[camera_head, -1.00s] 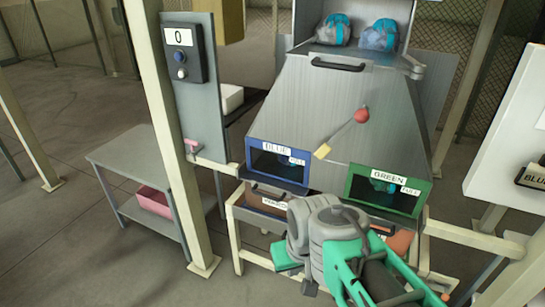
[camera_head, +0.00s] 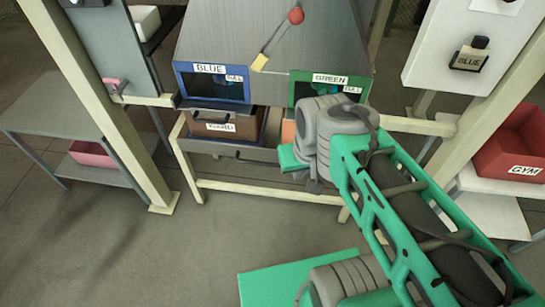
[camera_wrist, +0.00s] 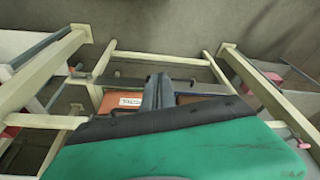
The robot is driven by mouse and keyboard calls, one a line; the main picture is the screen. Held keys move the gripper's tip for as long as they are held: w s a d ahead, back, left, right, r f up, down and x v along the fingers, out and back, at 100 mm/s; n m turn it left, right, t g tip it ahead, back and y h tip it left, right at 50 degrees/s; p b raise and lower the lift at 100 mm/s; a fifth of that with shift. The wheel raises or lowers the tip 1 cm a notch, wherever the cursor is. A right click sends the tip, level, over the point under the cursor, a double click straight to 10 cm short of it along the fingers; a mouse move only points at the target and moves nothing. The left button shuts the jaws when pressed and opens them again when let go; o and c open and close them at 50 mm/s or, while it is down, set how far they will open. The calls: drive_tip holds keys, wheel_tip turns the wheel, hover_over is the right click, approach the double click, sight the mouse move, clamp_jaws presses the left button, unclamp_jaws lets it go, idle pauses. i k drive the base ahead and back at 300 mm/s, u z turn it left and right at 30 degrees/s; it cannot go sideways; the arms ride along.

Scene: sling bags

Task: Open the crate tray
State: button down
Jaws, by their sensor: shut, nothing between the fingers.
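The crate tray (camera_head: 190,142) is in the pale frame below the chute in the head view. It carries a brown crate (camera_head: 252,124) with a white label under the blue-framed opening. An orange crate (camera_head: 288,132) beside it is mostly hidden by my arm. In the wrist view an orange-brown crate (camera_wrist: 190,98) with a label lies partly behind my gripper (camera_wrist: 158,78). My gripper is shut and empty, its dark fingers overlapping a dark bar (camera_wrist: 200,88) across the frame. I cannot tell whether they touch. The fingers are not clearly visible in the head view.
Blue (camera_head: 246,88) and green (camera_head: 296,92) framed openings sit above the crates. Pale posts (camera_head: 95,110) stand on both sides. A grey side table (camera_head: 50,105) is at left, and a red GYM bin (camera_head: 515,145) is at right.

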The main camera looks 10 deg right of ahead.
sight(266, 149)
drive_tip(key=k, duration=0.4)
drive_tip(key=u, duration=1.55)
drive_tip(key=i, duration=0.8)
drive_tip(key=z, duration=0.7)
drive_tip(key=i, duration=0.4)
drive_tip(key=z, duration=0.4)
